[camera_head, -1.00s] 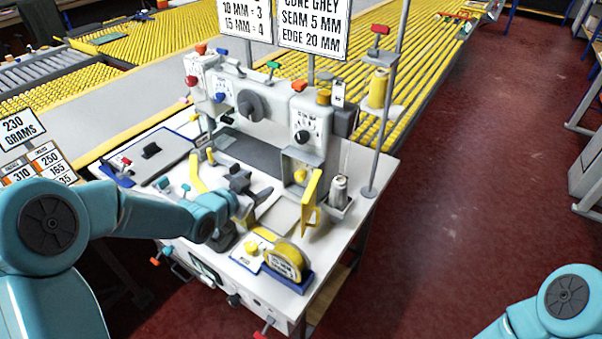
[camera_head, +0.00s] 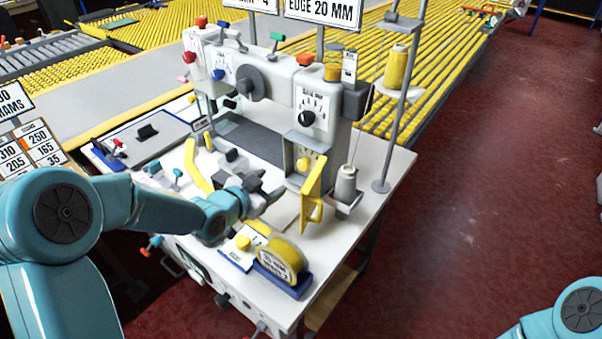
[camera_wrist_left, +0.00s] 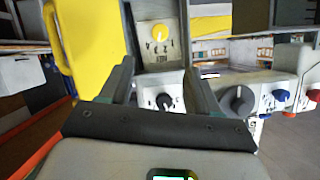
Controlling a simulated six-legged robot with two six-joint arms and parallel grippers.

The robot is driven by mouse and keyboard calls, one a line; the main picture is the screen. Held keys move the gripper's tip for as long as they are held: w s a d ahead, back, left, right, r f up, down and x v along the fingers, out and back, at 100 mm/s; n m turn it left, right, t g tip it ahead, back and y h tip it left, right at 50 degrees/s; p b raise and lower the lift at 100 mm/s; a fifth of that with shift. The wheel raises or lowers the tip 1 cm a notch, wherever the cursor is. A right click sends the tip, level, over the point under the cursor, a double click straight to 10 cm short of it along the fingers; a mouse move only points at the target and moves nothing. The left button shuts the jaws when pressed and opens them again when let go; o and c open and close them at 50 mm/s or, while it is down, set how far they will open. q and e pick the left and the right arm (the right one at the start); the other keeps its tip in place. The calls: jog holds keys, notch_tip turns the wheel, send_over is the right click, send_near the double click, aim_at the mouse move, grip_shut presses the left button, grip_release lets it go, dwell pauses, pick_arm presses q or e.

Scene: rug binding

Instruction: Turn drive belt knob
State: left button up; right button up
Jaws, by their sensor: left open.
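The sewing machine (camera_head: 275,80) carries several knobs; I cannot read which one is the drive belt knob. A large grey knob (camera_head: 249,83) sits mid-body, a black dial knob (camera_head: 306,119) on the right head, and a yellow knob (camera_head: 303,164) below it. In the left wrist view, the yellow knob (camera_wrist_left: 160,35), the black knob (camera_wrist_left: 165,102) and the grey knob (camera_wrist_left: 238,101) show beyond the fingers. My left gripper (camera_head: 264,188) is open and empty in front of the machine, apart from these knobs; its fingers also show in the wrist view (camera_wrist_left: 158,75). My right gripper is out of view.
A yellow plate (camera_head: 311,195) stands upright right of my left gripper. A thread cone (camera_head: 346,184) and a pole (camera_head: 390,130) stand further right. Red floor at right is clear.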

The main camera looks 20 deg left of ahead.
aim_at(302, 167)
pick_arm(q)
jog(key=p+x, duration=0.3)
jog(key=x, duration=1.3)
jog(key=shift+d+r, duration=0.1)
jog(key=shift+r, duration=0.05)
jog(key=shift+w, duration=0.1)
jog(key=c, duration=1)
jog(key=shift+c, duration=0.2)
jog(key=m+b, duration=0.1)
jog(key=b, duration=0.4)
jog(key=m+t+y+b, duration=0.1)
jog(key=b, duration=0.4)
jog(key=shift+d+f+m+b, duration=0.15)
jog(key=shift+f+m+b, duration=0.15)
jog(key=shift+f+b, duration=0.1)
jog(key=shift+r+m+y, duration=0.2)
jog(key=shift+m+y, duration=0.2)
jog(key=shift+m+t+y, duration=0.3)
jog(key=shift+m+t, duration=0.2)
jog(key=shift+m, duration=0.2)
